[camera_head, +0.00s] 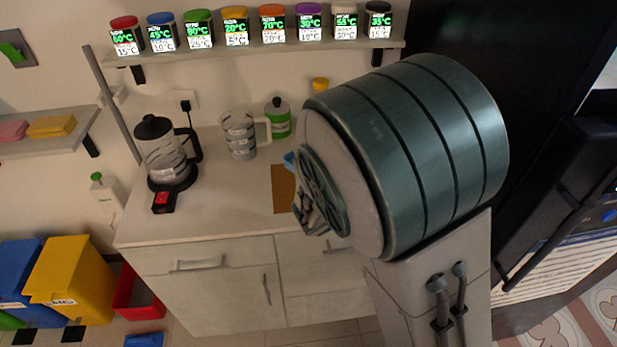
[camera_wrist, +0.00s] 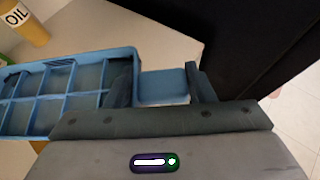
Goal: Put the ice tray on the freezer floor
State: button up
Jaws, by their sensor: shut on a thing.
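The blue ice tray (camera_wrist: 62,95), with several open compartments, fills the left of the wrist view. A flat blue tab (camera_wrist: 163,86) extends from its right end. My gripper (camera_wrist: 160,82) is shut on this tab, one dark finger on each side. The tray hangs out to the left of the fingers, over the counter area. In the head view only a small blue bit of the tray (camera_head: 290,161) shows beside my arm, which hides most of my gripper. The freezer floor is not clearly visible in either view.
A tall black cabinet (camera_head: 520,75) stands right of the counter (camera_head: 215,205). At far right is a dark open structure with white slatted parts (camera_head: 560,262).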

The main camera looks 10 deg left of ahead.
jog(key=d+p, duration=0.1)
jog(key=d, duration=0.1)
jog(key=shift+s+d+n+y+p, duration=0.15)
jog(key=shift+d+n+y+p, duration=0.15)
jog(key=shift+n+p, duration=0.1)
jog(key=shift+d+f+t, duration=0.2)
jog(key=shift+f+t, duration=0.1)
jog(key=w+a+f+p, duration=0.1)
jog(key=w+a+f, duration=0.1)
jog(key=a, duration=0.1)
jog(key=w+a+f+p, duration=0.1)
jog(key=w+a+f, duration=0.1)
jog(key=w+a+f+p, duration=0.1)
jog(key=w+a+f, duration=0.1)
jog(key=w+a, duration=0.1)
jog(key=shift+a+f, duration=0.3)
jog(key=shift+w+a+f+p, duration=0.1)
jog(key=shift+f+p, duration=0.65)
jog(key=shift+f, duration=1.45)
jog(key=o, duration=1.4)
jog(key=shift+c, duration=0.2)
